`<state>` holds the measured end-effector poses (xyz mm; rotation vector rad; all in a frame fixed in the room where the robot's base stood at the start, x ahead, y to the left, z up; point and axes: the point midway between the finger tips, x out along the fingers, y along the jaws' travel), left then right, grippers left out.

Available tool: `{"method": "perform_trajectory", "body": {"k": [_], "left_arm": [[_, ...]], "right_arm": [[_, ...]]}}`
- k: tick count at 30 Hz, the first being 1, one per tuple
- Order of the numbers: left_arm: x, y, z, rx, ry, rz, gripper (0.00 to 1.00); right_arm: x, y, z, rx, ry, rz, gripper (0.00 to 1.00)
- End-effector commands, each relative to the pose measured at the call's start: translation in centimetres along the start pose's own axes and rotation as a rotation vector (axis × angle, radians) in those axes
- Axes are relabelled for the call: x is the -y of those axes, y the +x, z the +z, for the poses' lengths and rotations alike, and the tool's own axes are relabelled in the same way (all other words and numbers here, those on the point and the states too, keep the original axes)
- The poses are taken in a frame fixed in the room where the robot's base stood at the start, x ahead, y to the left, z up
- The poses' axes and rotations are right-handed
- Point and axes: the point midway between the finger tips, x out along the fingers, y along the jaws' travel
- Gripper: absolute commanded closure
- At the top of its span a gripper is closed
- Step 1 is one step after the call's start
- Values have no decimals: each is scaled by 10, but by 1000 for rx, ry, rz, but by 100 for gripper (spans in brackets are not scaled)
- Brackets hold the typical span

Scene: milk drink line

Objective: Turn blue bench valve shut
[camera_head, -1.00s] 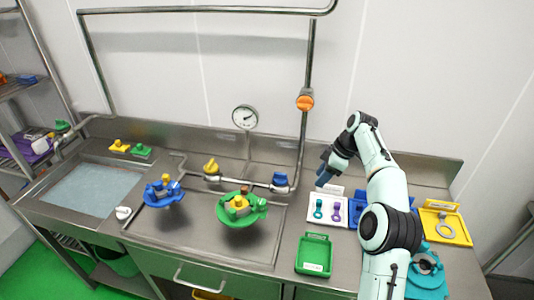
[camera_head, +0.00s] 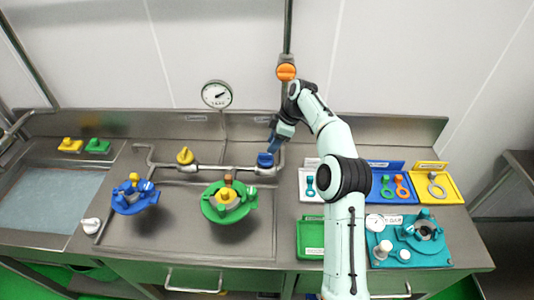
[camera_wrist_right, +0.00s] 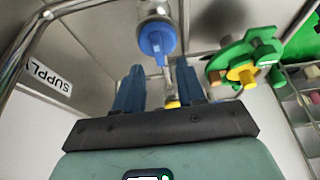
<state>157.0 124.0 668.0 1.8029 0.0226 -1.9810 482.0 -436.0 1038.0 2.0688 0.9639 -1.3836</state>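The blue bench valve (camera_head: 265,160) sits on the pipe along the back of the bench, at the right end of that pipe run. Its blue handle also shows in the right wrist view (camera_wrist_right: 157,42), beyond the fingertips and roughly in line with the gap between them. My right gripper (camera_head: 272,146) is just above and beside the valve. In the right wrist view its two blue fingers (camera_wrist_right: 158,80) are apart with nothing between them. Whether a finger touches the handle cannot be told. My left gripper is not in view.
A yellow valve (camera_head: 185,156) sits further left on the pipe. A green bowl-like part (camera_head: 216,214) and a blue one (camera_head: 121,206) stand in front. An orange valve (camera_head: 286,72) is on the upright pipe above. Trays and a teal fixture (camera_head: 440,252) lie right.

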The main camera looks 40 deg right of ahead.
Motion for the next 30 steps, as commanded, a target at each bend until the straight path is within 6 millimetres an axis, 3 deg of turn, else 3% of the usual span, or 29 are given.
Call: {"method": "perform_trajectory", "body": {"k": [3,9,20,21,24,30], "left_arm": [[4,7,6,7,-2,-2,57],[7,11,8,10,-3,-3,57],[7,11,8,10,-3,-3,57],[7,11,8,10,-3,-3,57],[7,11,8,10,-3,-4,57],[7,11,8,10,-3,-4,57]], "right_arm": [[1,25,1,2,1,-3,61],[0,46,0,0,0,0,61],[0,52,-1,0,0,2,61],[0,52,-1,0,0,2,64],[0,52,-1,0,0,2,96],[0,52,-1,0,1,2,100]]}}
